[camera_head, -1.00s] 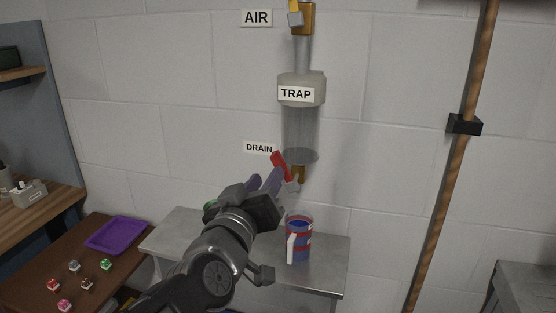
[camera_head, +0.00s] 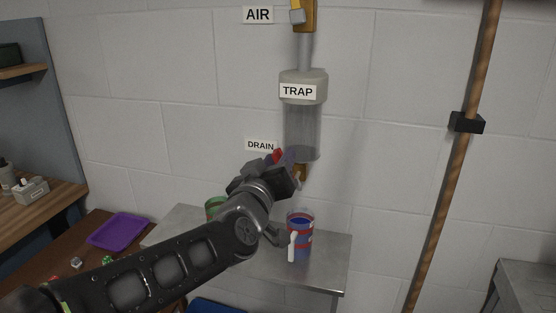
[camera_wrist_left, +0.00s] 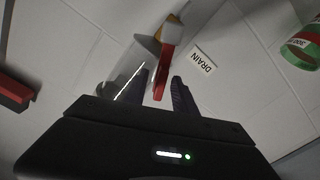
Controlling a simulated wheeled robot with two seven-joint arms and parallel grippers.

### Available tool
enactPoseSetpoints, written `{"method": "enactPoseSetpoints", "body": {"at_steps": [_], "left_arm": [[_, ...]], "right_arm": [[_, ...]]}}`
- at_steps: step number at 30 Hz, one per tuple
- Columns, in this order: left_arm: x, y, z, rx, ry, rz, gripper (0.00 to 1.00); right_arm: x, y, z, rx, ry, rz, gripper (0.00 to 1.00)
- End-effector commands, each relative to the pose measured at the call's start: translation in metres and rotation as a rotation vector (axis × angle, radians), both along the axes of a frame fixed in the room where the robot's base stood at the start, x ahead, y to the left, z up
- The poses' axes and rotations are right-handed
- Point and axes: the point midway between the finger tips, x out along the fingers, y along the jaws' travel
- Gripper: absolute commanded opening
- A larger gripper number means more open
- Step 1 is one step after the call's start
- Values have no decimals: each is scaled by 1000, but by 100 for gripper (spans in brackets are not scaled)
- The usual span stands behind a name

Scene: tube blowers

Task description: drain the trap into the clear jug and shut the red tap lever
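The trap (camera_head: 302,130) is a clear cylinder with a pale cap, fixed to the wall. The red tap lever (camera_head: 277,155) at its lower end is mostly hidden by my gripper in the head view. In the left wrist view the lever (camera_wrist_left: 163,72) shows between my two fingers. My left gripper (camera_head: 284,160) is open around the lever, with gaps visible beside it in the wrist view (camera_wrist_left: 160,92). A jug (camera_head: 300,240) with red bands, blue inside and a white handle stands upright on the metal table below the drain. My right gripper is out of view.
A green-banded container (camera_head: 213,205) stands behind my left arm; it shows in the wrist view too (camera_wrist_left: 302,48). The metal table (camera_head: 325,265) has bare room right of the jug. A purple tray (camera_head: 120,231) lies at left. A copper pipe (camera_head: 455,170) runs down the right wall.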

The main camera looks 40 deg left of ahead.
Motion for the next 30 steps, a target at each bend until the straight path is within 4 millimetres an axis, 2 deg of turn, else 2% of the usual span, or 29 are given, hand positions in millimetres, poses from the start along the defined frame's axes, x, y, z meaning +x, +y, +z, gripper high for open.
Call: {"method": "enactPoseSetpoints", "body": {"at_steps": [5, 17, 30], "left_arm": [[0, 0, 0, 0, -1, 0, 33], [0, 0, 0, 0, -1, 0, 0], [0, 0, 0, 0, -1, 0, 0]], "right_arm": [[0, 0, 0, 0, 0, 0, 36], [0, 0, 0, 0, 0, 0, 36], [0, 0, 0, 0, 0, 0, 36]]}}
